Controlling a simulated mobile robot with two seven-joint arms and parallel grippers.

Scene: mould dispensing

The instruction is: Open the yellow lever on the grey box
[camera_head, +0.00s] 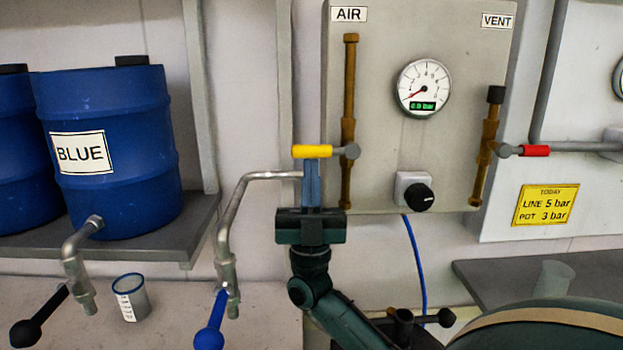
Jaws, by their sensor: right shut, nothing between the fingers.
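The grey box (440,160) is fixed to the wall, with an AIR label above a vertical brass pipe (348,95). The yellow lever (312,151) sticks out to the left from the valve on that pipe and lies level. My right gripper (311,168) comes up from below, with its blue fingers shut and nothing between them. Its fingertips are right at the underside of the yellow lever; I cannot tell whether they touch it. My left gripper is not in view.
A gauge (423,88) and a black knob (419,197) are on the box. A red-handled valve (534,150) is to the right. A bent metal spout (225,235) with a blue handle stands close left of my gripper. Blue drums (110,190) and a cup (131,296) are at left.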

